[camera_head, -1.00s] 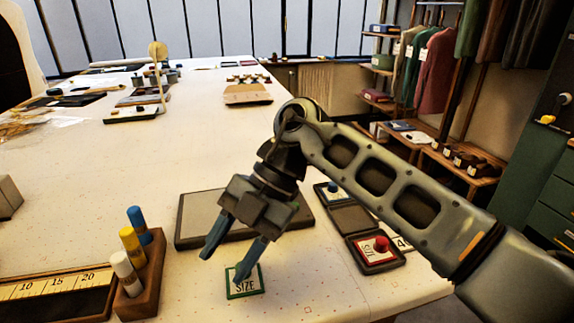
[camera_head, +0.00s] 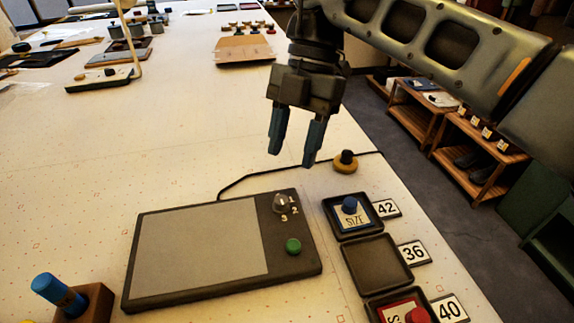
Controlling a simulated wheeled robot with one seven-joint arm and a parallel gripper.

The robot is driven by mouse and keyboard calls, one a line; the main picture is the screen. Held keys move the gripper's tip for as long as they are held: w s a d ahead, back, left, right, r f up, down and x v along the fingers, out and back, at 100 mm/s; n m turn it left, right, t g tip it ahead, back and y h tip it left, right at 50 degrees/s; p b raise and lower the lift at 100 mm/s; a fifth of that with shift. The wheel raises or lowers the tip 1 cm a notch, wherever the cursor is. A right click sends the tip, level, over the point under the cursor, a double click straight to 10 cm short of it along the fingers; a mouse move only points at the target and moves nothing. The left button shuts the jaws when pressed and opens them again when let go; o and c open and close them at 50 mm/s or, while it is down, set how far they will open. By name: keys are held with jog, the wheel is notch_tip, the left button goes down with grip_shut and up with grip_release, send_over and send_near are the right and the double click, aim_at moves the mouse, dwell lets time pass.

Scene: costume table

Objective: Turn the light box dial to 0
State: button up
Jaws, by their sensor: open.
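The light box (camera_head: 200,250) lies flat on the table, a dark slab with a grey panel. Its dial (camera_head: 281,202) is a small grey knob at the upper right of the box, with the numbers 2 and 3 readable beside it. The dial's exact setting is too small to tell. A green button (camera_head: 293,246) sits below the dial. My gripper (camera_head: 292,158) is open and empty, its blue fingers pointing down, above and beyond the dial in the picture. It touches nothing that I can see.
A black cord runs from the box's back edge past a yellow-based black knob (camera_head: 345,162). Right of the box stand a tray with a blue-knobbed SIZE card (camera_head: 350,213), an empty tray (camera_head: 376,262) and a red piece (camera_head: 405,311). A wooden holder (camera_head: 93,303) stands front left.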

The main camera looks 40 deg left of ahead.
aim_at(282, 199)
jog(key=shift+p+x, duration=0.5)
jog(key=shift+x, duration=3.35)
jog(key=shift+c, duration=0.4)
grip_shut()
